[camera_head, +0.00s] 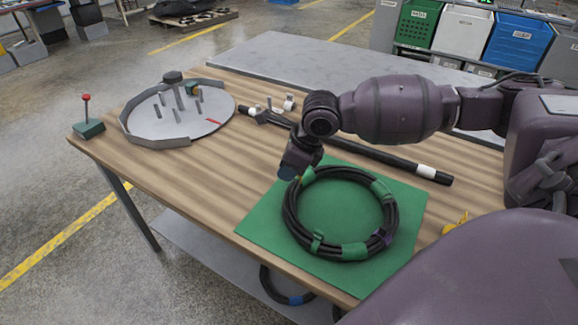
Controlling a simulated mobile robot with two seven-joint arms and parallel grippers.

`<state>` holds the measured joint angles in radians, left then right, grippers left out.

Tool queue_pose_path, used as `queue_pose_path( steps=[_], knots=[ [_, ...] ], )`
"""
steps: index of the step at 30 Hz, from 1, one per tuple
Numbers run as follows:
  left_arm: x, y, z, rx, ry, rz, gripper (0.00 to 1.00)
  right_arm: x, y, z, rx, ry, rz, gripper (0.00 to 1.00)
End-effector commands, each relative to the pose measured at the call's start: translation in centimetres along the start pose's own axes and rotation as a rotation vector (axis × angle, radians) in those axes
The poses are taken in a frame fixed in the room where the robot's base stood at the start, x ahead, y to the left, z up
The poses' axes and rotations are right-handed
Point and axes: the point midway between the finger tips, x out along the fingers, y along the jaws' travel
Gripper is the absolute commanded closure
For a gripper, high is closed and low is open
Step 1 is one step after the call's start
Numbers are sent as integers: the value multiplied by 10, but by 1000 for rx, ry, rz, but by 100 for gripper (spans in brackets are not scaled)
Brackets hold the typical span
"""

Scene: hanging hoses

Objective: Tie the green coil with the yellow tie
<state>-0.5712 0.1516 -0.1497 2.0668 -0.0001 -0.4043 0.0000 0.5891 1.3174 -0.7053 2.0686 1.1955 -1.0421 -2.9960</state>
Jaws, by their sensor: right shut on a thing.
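The green coil (290,210) is a ring of black hose with several green bands, lying flat on a green mat (257,222). A yellow piece (456,224), possibly the yellow tie, lies on the table to the right of the mat, partly hidden by my body. My left gripper is not in view.
A round grey tray (205,125) with upright pegs stands at the table's left, near a green box with a red knob (88,128). A long black tube (375,152) lies behind the coil. Another hose (270,285) shows below the table. Bare wood lies left of the mat.

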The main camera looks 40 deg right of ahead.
Motion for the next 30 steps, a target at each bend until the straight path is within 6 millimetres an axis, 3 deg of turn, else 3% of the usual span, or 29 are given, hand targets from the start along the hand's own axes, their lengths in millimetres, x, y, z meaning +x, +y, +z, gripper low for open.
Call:
queue_pose_path(
  steps=[17, 30],
  knots=[
    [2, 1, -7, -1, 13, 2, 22, -1, 0, 2, -10, -16, 4, 100],
    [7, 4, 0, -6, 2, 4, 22, 17, 0, -6, -9, -12, 6, 100]
  ],
)
